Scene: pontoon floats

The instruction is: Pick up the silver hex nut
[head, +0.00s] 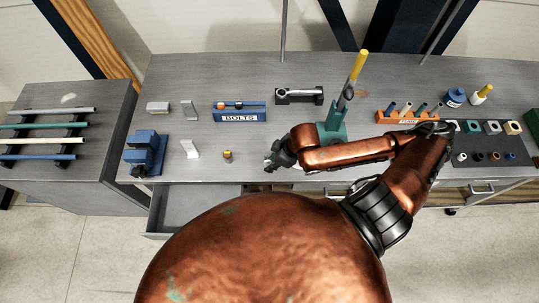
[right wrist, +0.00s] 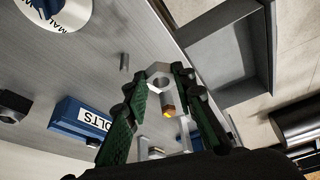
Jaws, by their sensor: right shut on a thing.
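In the right wrist view the silver hex nut (right wrist: 158,72) sits between the fingertips of my right gripper (right wrist: 157,84), with its hole facing the camera. The green-padded fingers are closed on its sides. In the head view my right gripper (head: 279,156) is over the front part of the grey bench, left of the green holder; the nut cannot be made out there. I cannot tell how far the nut is above the bench. My left gripper is in neither view.
A green holder (head: 333,133) stands close right. A drawer (head: 187,207) is open below the front edge.

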